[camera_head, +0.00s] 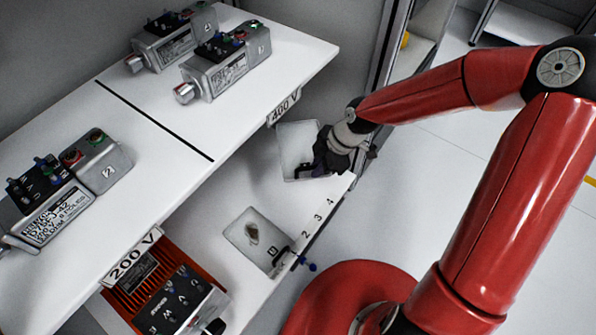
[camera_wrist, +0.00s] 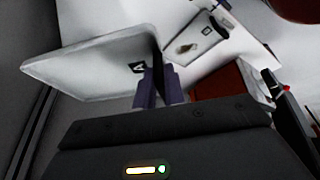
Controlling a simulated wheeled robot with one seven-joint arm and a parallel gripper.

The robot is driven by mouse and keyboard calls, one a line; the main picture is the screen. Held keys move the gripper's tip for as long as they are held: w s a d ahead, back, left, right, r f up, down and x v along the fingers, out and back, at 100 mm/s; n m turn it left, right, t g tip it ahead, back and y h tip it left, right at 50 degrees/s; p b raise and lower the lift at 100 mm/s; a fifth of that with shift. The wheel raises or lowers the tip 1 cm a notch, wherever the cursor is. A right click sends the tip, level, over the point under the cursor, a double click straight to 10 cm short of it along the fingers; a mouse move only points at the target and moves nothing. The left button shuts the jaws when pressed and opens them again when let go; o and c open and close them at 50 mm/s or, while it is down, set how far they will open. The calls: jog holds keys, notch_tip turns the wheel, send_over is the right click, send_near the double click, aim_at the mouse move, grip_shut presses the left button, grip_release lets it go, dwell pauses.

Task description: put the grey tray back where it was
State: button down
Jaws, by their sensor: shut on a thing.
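My gripper (camera_head: 318,168) is shut on the near edge of a grey tray (camera_head: 296,142), beside the far end of the lower shelf. In the wrist view the purple fingers (camera_wrist: 158,88) meet at the rim of this tray (camera_wrist: 85,68), next to a dark mark. The tray looks empty. I cannot tell whether it touches the shelf. A second grey tray (camera_head: 240,230) lies on the lower shelf, nearer, with a small pale item in it and a dark mark. It also shows in the wrist view (camera_wrist: 202,40).
The lower shelf (camera_head: 215,200) has numbers along its front edge and free room between the trays. The upper shelf (camera_head: 125,145) overhangs it, with a 400 V sign (camera_head: 284,107) and a 200 V sign (camera_head: 132,257). Servo units (camera_head: 228,62) stand above. A red-orange unit (camera_head: 150,270) sits below.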

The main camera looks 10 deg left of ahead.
notch_tip(320, 180, down, 20)
jog(key=b, duration=0.4)
jog(key=shift+s, duration=0.1)
jog(key=shift+f+b, duration=0.15)
jog(key=shift+b, duration=0.25)
jog(key=c, duration=1.5)
grip_release()
